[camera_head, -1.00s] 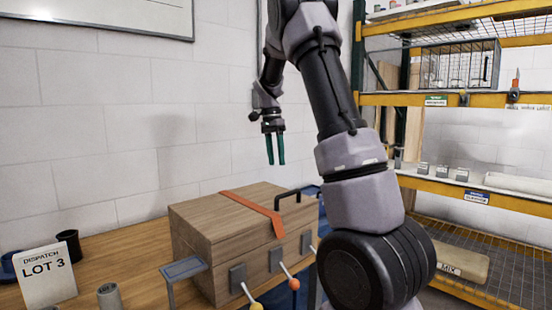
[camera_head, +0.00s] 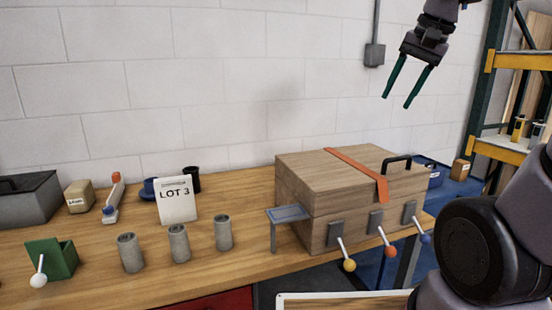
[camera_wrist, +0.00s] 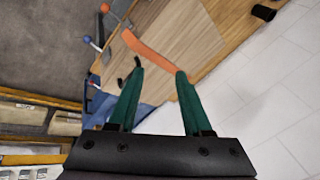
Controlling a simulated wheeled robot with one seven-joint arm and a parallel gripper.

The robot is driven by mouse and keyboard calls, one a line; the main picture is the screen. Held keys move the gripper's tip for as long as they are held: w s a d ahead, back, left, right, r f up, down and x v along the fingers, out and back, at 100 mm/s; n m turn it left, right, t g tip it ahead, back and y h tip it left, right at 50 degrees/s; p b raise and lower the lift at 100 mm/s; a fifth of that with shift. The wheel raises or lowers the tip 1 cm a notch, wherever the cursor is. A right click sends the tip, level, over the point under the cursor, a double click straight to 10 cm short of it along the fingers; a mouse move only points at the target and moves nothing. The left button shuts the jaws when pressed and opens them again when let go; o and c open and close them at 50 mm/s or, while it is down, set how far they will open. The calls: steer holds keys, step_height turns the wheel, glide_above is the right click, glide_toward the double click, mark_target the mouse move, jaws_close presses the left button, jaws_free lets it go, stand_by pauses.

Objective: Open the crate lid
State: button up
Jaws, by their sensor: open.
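The wooden crate (camera_head: 292,203) stands on the right end of the table, with its lid (camera_head: 320,170) down. An orange strap (camera_head: 358,172) crosses the lid and hangs over the front. A black handle (camera_head: 396,160) sits at the lid's right. Three levers on the front have a yellow knob (camera_head: 349,265), an orange knob (camera_head: 390,252) and a blue knob (camera_head: 425,237). My gripper (camera_head: 396,101) is open and empty, above the crate's right side and apart from it. In the wrist view, the strap (camera_wrist: 150,54) lies beyond the open green fingers.
Several grey cylinders (camera_head: 179,243), a LOT 3 card (camera_head: 176,201), a green block with a lever (camera_head: 52,259) and a grey box (camera_head: 28,199) occupy the table's left. A shelf rack (camera_head: 505,147) stands right.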

steer(key=s+a+n+t, duration=0.2)
steer(key=s, duration=0.4)
steer(key=shift+s+f, duration=0.15)
steer(key=shift+f, duration=0.25)
steer(key=shift+s+a+f+n, duration=0.15)
steer(key=shift+s+n, duration=0.15)
steer(key=shift+s, duration=0.05)
steer(key=shift+c, duration=0.6)
steer(key=shift+s+f+t, duration=0.1)
steer(key=shift+s+t, duration=0.1)
steer(key=shift+t, duration=0.1)
jaws_close()
steer(key=m+g, duration=0.4)
steer(key=m, duration=2.4)
glide_above(400, 172)
steer(key=s+d, duration=0.2)
steer(key=s, duration=0.2)
step_height(400, 172, down, 10)
steer(key=shift+h, duration=0.4)
steer(key=x, duration=0.9)
steer(key=shift+a+f, duration=0.25)
steer(key=shift+f, duration=0.1)
